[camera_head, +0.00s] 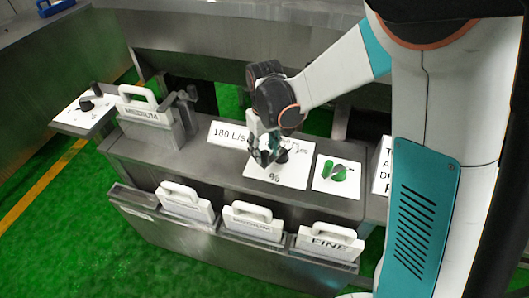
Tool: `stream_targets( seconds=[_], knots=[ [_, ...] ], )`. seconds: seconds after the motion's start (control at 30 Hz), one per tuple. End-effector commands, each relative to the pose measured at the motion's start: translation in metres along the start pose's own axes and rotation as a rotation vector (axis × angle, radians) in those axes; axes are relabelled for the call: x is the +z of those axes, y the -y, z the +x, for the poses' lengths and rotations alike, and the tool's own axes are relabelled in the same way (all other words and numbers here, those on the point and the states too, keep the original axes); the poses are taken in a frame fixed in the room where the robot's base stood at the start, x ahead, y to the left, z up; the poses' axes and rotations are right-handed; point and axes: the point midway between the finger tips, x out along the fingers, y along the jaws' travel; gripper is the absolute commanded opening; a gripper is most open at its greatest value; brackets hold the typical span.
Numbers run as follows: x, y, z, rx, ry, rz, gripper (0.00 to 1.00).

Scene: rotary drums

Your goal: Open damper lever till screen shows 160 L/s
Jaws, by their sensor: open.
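A white sign (228,141) on the bench reads what looks like "180 L/s"; its right end is near my arm. My gripper (265,158) points down, open, over a white plate (285,179) with a number that looks like "96". A small dark part (283,156) on that plate, possibly the damper lever, sits right beside the fingers and is partly covered by them. I cannot tell whether the fingers touch it.
A plate with green shapes (338,172) lies right of the gripper. White handled panels, one marked "FINE" (329,242), line the bench front. A larger handled panel (145,109) stands at left, near a side plate with a dark knob (88,104). Green floor is clear at left.

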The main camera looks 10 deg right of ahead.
Motion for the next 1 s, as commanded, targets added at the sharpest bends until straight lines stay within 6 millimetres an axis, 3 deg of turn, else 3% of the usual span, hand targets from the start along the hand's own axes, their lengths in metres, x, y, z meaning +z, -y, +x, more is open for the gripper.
stream_targets(
  seconds=[0.3, 0.5, 1.0],
  knots=[
    [0.001, 0.0, -0.065, 0.0, 0.0, 0.0, 0.42],
    [0.0, 0.0, -0.091, 0.0, 0.0, 0.0, 0.42],
    [0.0, 0.0, -0.099, 0.0, 0.0, 0.0, 0.42]
  ],
)
